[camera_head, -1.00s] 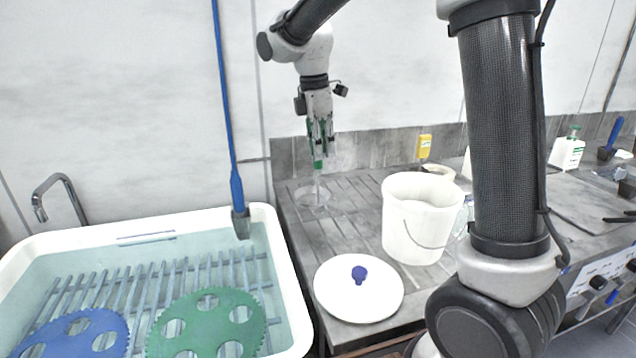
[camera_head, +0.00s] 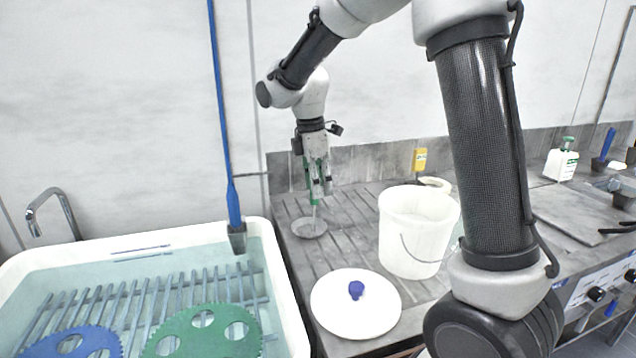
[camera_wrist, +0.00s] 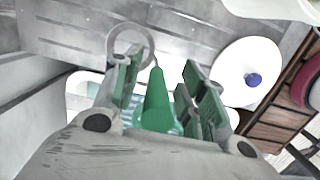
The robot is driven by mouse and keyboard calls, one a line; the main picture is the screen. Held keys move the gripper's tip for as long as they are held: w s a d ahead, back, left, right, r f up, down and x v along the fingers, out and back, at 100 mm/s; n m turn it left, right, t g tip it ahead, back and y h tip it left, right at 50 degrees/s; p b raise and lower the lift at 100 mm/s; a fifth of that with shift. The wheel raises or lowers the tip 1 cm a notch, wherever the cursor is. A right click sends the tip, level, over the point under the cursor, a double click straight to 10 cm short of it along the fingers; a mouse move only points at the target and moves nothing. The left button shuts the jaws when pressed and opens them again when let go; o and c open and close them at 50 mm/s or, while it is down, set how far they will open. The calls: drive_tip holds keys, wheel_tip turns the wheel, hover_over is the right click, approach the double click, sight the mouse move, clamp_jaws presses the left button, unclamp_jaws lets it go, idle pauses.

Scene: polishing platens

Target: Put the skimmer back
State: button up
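The skimmer has a green handle (camera_head: 314,199) and a round flat head (camera_head: 309,228). It stands roughly upright at the back left of the grey counter, head down. The head is at or just above the counter; contact is not clear. In the wrist view the green handle (camera_wrist: 157,105) lies between the fingers of my gripper (camera_wrist: 163,75), with the ring-shaped head (camera_wrist: 128,45) beyond.
A white basin (camera_head: 283,290) with blue and green toothed discs stands at the left. A long blue-handled tool (camera_head: 233,205) hangs above it. A white bucket (camera_head: 410,235) and a white lid (camera_head: 345,318) with a blue knob sit right of the skimmer.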

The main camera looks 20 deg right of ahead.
drive_tip(key=shift+r, duration=0.1)
drive_tip(key=r, duration=0.3)
drive_tip(key=a+r, duration=0.1)
drive_tip(key=r, duration=0.7)
drive_tip(key=shift+a+r, duration=0.15)
drive_tip(key=shift+a, duration=0.05)
drive_tip(key=shift+r, duration=0.35)
drive_tip(key=shift+s+d+r, duration=0.1)
drive_tip(key=shift+s, duration=0.05)
drive_tip(key=s+d+r+m+t+y, duration=0.1)
drive_tip(key=s+d+r+m+t, duration=0.1)
drive_tip(key=s+d+m, duration=1)
drive_tip(key=s+d+f+m+t, duration=0.1)
drive_tip(key=s+f+m, duration=0.2)
drive_tip(key=s, duration=0.4)
drive_tip(key=s+d+f+m+t, duration=0.1)
drive_tip(key=s+d+f+m, duration=0.1)
drive_tip(key=s, duration=0.6)
drive_tip(key=shift+f+m, duration=0.5)
drive_tip(key=shift+f, duration=0.3)
